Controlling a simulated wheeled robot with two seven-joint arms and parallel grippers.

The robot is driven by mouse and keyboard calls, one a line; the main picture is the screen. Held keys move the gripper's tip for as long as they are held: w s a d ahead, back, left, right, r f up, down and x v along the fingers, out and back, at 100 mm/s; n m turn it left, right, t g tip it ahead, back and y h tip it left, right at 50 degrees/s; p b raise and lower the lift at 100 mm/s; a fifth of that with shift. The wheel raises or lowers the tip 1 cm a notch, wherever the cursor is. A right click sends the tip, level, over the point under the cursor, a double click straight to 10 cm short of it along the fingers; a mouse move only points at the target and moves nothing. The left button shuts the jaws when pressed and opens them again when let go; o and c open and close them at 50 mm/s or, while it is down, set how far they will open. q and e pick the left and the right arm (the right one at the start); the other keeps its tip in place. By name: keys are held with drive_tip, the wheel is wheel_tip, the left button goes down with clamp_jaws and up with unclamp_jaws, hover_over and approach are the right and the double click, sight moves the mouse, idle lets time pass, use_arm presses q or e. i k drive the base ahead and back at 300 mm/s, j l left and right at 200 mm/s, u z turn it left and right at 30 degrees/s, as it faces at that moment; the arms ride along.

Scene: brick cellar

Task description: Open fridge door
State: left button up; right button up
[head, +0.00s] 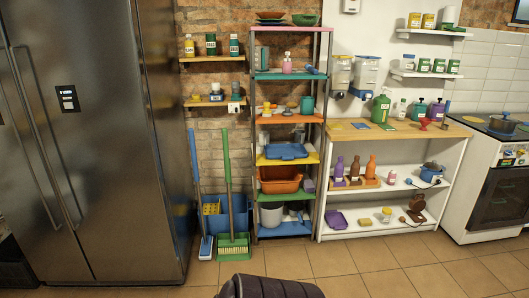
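The fridge (110,150) is a tall dark stainless steel unit at the left of the head view. Its two doors meet near the left edge, with a long vertical handle (42,135) on each side of the seam. The right door carries a small black and white panel (67,98). Both doors look shut. The fridge's far left part is cut off by the picture edge. Neither of my grippers shows in this view.
A shelf rack (324,100) with coloured shelves stands right of the fridge, beside a broom (228,165) and blue bucket (238,210). A white shelf unit (452,160) and a stove (500,185) follow rightwards.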

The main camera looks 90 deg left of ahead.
sight(101, 154)
drive_tip(key=u, duration=4)
drive_tip(key=i+u, duration=0.1)
drive_tip(key=u, duration=0.4)
